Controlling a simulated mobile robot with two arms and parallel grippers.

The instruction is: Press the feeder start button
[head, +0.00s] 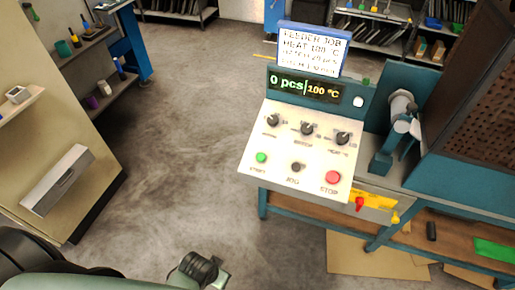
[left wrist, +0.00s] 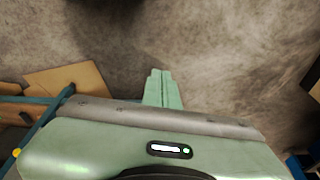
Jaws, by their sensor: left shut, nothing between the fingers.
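The feeder start button (head: 261,157) is a small green button above the label START, at the lower left of the sloped white control panel (head: 278,142) in the head view. My left gripper (left wrist: 162,75) shows in the left wrist view with its two pale green fingers together and empty, above bare floor. It is away from the panel, and no button shows in the left wrist view. In the head view part of my left arm shows along the bottom left edge; its fingertips cannot be made out there. My right gripper is not in view.
The panel also has a black jog button (head: 297,167), a red stop button (head: 332,177) and three dark knobs (head: 306,129). The display (head: 305,88) reads 0 pcs and 100 °C. A job sign (head: 312,49) stands above it. Open floor (head: 180,150) lies left of the panel.

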